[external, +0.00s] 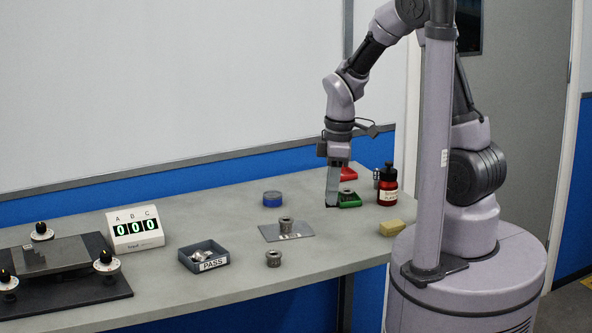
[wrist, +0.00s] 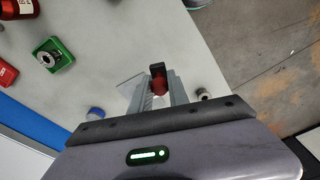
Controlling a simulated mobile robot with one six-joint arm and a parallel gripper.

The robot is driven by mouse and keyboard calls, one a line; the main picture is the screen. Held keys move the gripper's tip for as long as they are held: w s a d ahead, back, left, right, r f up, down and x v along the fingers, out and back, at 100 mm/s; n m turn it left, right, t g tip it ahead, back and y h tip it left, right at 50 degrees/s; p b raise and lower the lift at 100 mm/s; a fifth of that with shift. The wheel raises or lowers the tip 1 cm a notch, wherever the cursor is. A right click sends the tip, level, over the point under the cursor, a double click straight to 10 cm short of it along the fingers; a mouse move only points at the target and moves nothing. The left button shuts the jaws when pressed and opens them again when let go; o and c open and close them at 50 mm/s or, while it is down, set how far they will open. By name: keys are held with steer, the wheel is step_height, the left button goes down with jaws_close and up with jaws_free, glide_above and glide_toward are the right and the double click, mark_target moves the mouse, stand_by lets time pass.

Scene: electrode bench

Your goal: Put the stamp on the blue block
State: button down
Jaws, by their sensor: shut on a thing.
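The blue block (external: 272,198) looks like a low round piece lying on the grey bench. It also shows in the wrist view (wrist: 95,113), left of my fingers and partly cut off by the gripper body. My gripper (external: 333,192) points down over the bench, to the right of the blue block and just left of the green block. In the wrist view it is shut on the stamp (wrist: 158,75), a small piece with a dark end and a red part between the fingers. In the external view the fingers mostly hide the stamp; only a dark end shows low.
A green block (external: 350,203) with a metal ring, a red block (external: 348,174) and a red bottle (external: 387,187) stand close to my gripper. A yellow block (external: 392,228) is near the right edge. A metal sheet (external: 303,235) bears a collar; another collar (external: 273,258) and a PASS tray (external: 204,266) are nearer.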

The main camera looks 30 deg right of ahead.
steer(key=w+f+m+t+h+p, duration=0.15)
steer(key=w+m+p, duration=0.25)
steer(key=w+m, duration=0.85)
glide_above(272, 193)
steer(key=shift+s+f+m+g+y+b, duration=0.15)
steer(key=shift+f+b, duration=0.05)
steer(key=shift+f, duration=0.4)
steer(key=shift+s+f+m+g+y+b, duration=0.1)
steer(key=shift+f+b, duration=0.1)
steer(key=shift+f, duration=0.35)
step_height(272, 193, down, 4)
steer(key=shift+r+b, duration=0.25)
steer(key=shift+b, duration=0.35)
steer(key=shift+r, duration=0.15)
steer(key=c, duration=1.3)
jaws_free()
steer(key=shift+o, duration=0.2)
